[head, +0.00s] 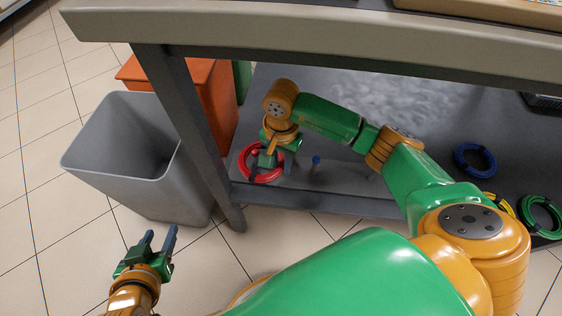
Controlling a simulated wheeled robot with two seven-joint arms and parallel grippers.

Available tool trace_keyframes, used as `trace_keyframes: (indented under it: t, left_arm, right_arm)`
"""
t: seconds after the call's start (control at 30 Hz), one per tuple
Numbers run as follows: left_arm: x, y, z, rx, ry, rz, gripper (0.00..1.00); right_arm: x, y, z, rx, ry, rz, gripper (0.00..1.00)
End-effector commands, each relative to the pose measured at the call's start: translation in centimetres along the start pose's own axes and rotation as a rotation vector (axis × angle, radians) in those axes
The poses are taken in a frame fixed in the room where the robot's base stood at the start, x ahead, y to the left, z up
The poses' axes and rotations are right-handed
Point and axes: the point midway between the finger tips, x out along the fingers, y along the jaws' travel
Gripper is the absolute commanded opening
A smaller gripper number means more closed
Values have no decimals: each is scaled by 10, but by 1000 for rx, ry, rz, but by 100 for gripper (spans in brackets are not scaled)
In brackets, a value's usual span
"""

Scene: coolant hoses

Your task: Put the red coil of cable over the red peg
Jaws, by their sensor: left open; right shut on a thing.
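The red coil of cable (243,174) is at the left end of the table's lower shelf, in my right gripper (268,163), which is shut on it. A small red tip, which looks like the top of the red peg (254,153), shows inside the coil's outline. The rest of this peg is hidden, and I cannot tell whether the coil is down around it or above it. My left gripper (160,235) is open and empty, low over the floor in front of the grey bin.
A blue-tipped peg (316,160) stands right of the red coil. Blue (459,166), yellow (508,204) and green (522,206) coils lie on the shelf at right. A grey bin (118,170), an orange bin (220,95) and a table leg (199,130) stand at left. The tabletop (300,30) overhangs the shelf.

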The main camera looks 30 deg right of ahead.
Motion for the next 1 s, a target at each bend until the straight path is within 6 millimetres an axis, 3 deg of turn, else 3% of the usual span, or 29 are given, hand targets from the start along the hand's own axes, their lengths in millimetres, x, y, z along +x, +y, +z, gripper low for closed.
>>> trace_keyframes:
  t: [0.03, 0.13, 0.5, 0.67, 0.8, 0.93, 1.0]
  left_arm:
    - [0, 0, 0, 0, 0, 0, 50]
    - [0, 0, 0, 0, -1, 0, 50]
    - [-1, 0, 5, -1, -30, -1, 50]
    - [-12, -3, 43, -10, -225, -5, 50]
    - [-30, -5, 85, -21, -441, -8, 50]
    - [-45, -6, 114, -29, -595, -8, 50]
    - [-36, -6, 118, -29, -594, -9, 50]
  right_arm:
    - [0, 0, 0, 0, 0, -1, 36]
    - [0, 0, 0, 0, 0, 0, 63]
    - [-3, 0, 0, 0, 0, 0, 63]
    - [-19, 0, 0, 1, 2, 0, 63]
    - [-38, 0, 0, -1, 2, -2, 63]
    - [-52, 0, 0, 0, 2, -1, 63]
    - [-64, 0, 0, 0, 1, -2, 63]
